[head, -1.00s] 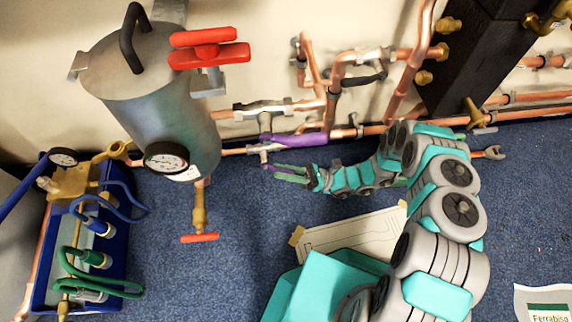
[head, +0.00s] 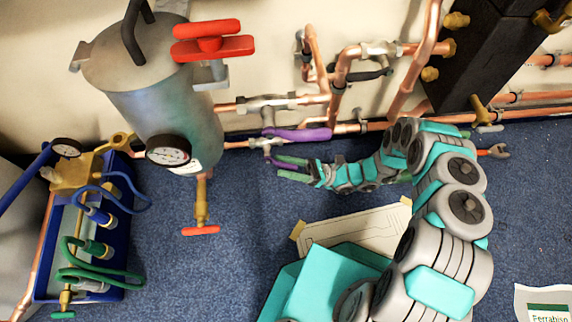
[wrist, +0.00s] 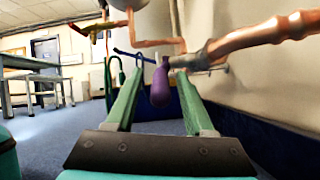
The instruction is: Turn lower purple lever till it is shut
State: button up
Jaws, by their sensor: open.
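In the head view the upper purple lever (head: 300,134) points right along the copper pipes. The lower purple lever (head: 280,162) is below it, mostly hidden at my fingers. My gripper (head: 279,168) is open at this lower lever, its green fingers pointing left. In the wrist view a purple lever (wrist: 160,86) points toward the camera, between the open fingers of my gripper (wrist: 159,74). Gaps show beside it, and I see no clear contact. It hangs by the grey valve on the copper pipe (wrist: 262,36).
A grey vessel (head: 165,115) with a red handle (head: 212,42) stands to the left. A blue crate (head: 85,235) with hoses is further left. The wall and skirting run close beside my gripper. Blue carpet (head: 245,220) is free in front.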

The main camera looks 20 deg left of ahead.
jog(key=shift+r, duration=0.35)
jog(key=s+d+r+p, duration=0.3)
jog(key=s+d+r, duration=0.1)
jog(key=s+d, duration=0.7)
jog(key=shift+s+r, duration=0.15)
jog(key=shift+s, duration=0.1)
jog(key=shift+d, duration=0.1)
jog(key=shift+c, duration=0.2)
